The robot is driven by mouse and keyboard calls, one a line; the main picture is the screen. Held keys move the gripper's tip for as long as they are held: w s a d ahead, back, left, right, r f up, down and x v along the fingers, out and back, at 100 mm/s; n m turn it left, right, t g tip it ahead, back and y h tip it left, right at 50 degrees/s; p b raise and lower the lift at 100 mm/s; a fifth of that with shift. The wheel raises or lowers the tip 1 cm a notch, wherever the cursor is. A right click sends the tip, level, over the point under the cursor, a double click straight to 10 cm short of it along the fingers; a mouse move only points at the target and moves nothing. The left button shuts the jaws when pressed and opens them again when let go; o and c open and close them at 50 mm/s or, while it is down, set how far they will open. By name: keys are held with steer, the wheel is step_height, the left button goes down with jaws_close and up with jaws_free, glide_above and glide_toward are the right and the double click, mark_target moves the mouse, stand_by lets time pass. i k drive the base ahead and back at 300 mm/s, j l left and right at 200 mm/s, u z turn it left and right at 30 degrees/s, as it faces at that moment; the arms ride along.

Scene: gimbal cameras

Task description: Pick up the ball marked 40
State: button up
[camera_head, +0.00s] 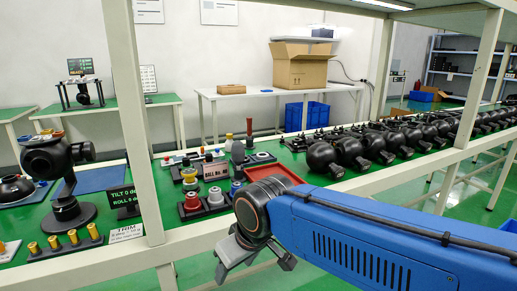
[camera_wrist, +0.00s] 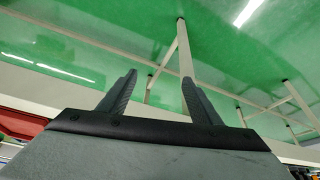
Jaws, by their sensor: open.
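Several black balls (camera_head: 366,149) with dark camera-like fittings stand in a long row on the green bench (camera_head: 301,163), running back to the right in the head view. I cannot read a number on any of them, so I cannot tell which is marked 40. My gripper (camera_head: 254,266) is in front of the bench's front edge, low and left of the row, with its jaws apart. In the wrist view my gripper (camera_wrist: 159,88) shows two spread fingers with nothing between them, and no ball is visible there.
A red tray (camera_head: 273,172) lies on the bench behind my gripper. White shelf posts (camera_head: 134,120) rise from the bench. Stacked rings and pegs (camera_head: 205,199) stand left of the tray. A black gimbal (camera_head: 66,180) with a ball stands at the left. The wrist view shows green floor (camera_wrist: 110,45) and table legs.

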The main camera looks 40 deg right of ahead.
mark_target(350, 151)
steer(key=z, duration=1.75)
steer(key=i, duration=0.4)
